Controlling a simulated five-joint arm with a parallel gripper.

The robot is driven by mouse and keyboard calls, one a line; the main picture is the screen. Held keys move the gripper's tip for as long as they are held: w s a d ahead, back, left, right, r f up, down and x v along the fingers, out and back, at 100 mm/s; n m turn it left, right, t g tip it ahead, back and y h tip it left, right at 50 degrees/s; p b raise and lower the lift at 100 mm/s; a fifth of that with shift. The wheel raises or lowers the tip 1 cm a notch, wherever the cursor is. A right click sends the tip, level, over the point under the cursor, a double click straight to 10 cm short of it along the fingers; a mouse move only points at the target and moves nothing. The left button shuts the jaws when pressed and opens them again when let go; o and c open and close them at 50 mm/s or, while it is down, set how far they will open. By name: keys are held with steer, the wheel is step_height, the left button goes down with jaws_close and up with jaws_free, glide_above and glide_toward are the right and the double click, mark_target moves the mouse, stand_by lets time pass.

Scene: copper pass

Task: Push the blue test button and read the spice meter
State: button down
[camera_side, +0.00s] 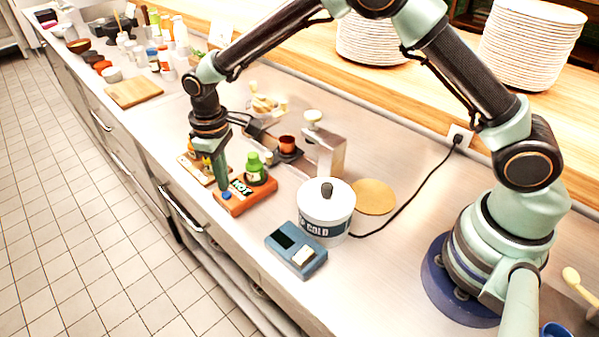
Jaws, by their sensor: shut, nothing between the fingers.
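An orange box (262,200) with a "HOT" label lies near the counter's front edge. A small green bottle (255,171) stands on it. A small blue button (227,195) shows at its front left corner. My gripper (222,184) points down with its fingers shut and empty, its tip right at or just above the blue button; I cannot tell if it touches. A blue-grey box (297,252) with a dark window and a pale key lies to the right. No meter reading is legible on either box.
A white pot (327,212) labelled "COLD" stands right of the orange box. Behind are a metal stand (325,150), a copper-coloured cup (287,145) and a round tan board (374,197). A black cable (405,205) crosses the counter. Bottles and a cutting board (134,91) lie left.

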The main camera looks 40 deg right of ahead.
steer(key=shift+r, duration=2.45)
steer(key=s+d+r+m+t, duration=0.3)
steer(key=s+d+r, duration=0.3)
steer(key=d+r, duration=0.6)
steer(key=s+d+r+m+t, duration=0.2)
steer(key=s+d, duration=0.5)
steer(key=s, duration=0.5)
steer(key=shift+d+r+m+t, duration=0.15)
steer(key=shift+r+m+t, duration=0.2)
steer(key=shift+m, duration=0.15)
